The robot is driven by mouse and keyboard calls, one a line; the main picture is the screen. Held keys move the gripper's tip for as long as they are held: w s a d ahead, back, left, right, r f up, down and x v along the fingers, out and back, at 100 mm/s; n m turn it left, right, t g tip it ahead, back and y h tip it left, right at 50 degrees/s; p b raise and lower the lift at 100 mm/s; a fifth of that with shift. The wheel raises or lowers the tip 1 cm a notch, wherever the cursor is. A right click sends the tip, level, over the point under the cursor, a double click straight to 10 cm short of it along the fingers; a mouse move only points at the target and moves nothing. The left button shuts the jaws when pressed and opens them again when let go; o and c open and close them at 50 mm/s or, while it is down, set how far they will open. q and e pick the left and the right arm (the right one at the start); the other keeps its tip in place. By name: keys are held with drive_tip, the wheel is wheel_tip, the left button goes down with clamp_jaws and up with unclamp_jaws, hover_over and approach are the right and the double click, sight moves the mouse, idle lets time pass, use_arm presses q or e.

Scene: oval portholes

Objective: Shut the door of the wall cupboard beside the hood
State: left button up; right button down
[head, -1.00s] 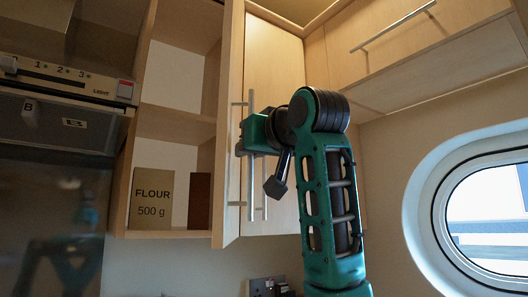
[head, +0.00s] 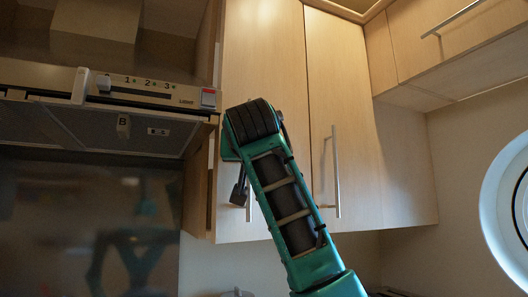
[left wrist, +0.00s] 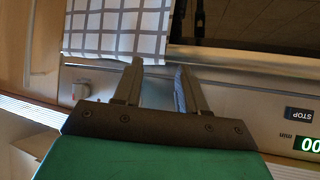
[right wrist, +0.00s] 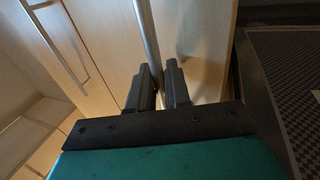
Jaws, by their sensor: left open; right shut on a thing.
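The wall cupboard door (head: 265,70) beside the hood (head: 110,95) now covers the shelves in the head view. It looks shut or nearly so; I cannot tell if a small gap is left at its left edge. My right arm hides part of the door and most of its bar handle. In the right wrist view my right gripper (right wrist: 160,84) is shut on the vertical bar handle (right wrist: 148,35) of the door. My left gripper (left wrist: 160,66) is open and empty in the left wrist view, near a checked towel (left wrist: 115,30); it is out of the head view.
A second cupboard door with its own bar handle (head: 336,170) is shut on the right. A higher cupboard (head: 440,50) and a round-edged porthole (head: 495,210) are farther right. A panel with a STOP button (left wrist: 300,114) is close to my left gripper.

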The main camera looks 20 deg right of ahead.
drive_tip(key=shift+w+a, duration=0.3)
drive_tip(key=shift+w, duration=0.2)
drive_tip(key=shift+r, duration=0.1)
drive_tip(key=c, duration=1.3)
unclamp_jaws()
drive_tip(key=shift+o, duration=0.2)
drive_tip(key=b+v, duration=0.3)
drive_tip(key=v, duration=1)
drive_tip(key=shift+b, duration=0.35)
drive_tip(key=shift+c, duration=0.5)
